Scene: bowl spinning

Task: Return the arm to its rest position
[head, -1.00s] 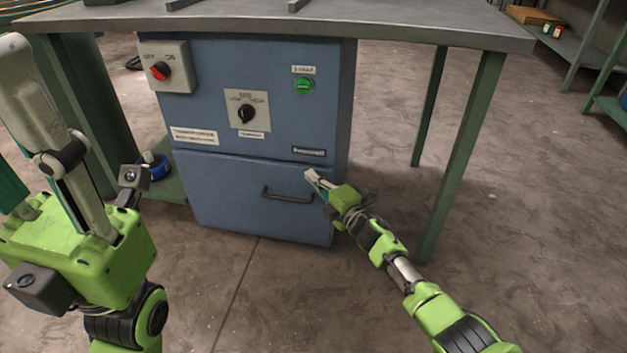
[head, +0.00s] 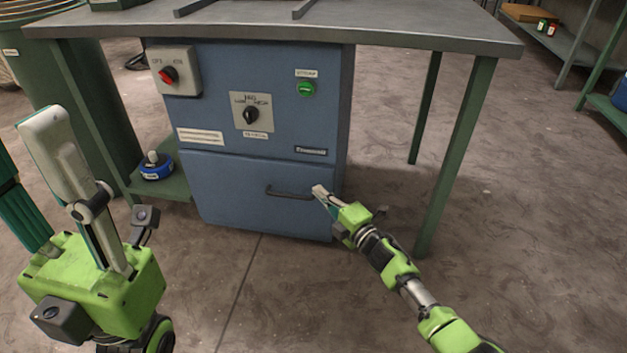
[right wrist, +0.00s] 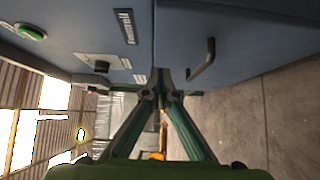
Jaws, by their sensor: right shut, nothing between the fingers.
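My right gripper (head: 318,191) reaches in from the lower right, in front of the lower panel of the blue cabinet (head: 245,125). Its fingers are shut and empty; in the right wrist view their tips (right wrist: 165,88) meet. The dark bar handle (head: 289,192) is just left of the fingertips in the head view; in the right wrist view the handle (right wrist: 204,62) stands apart from them. My left gripper (head: 32,155) is at the left, pointing up. One pale finger shows whole, the teal pad of the other is cut by the picture edge, and the fingers look spread.
A grey-topped table (head: 400,35) with green legs stands over the cabinet. The cabinet has a red switch (head: 168,75), a black knob (head: 250,116) and a green button (head: 306,89). A blue roll (head: 156,168) lies on a low green shelf.

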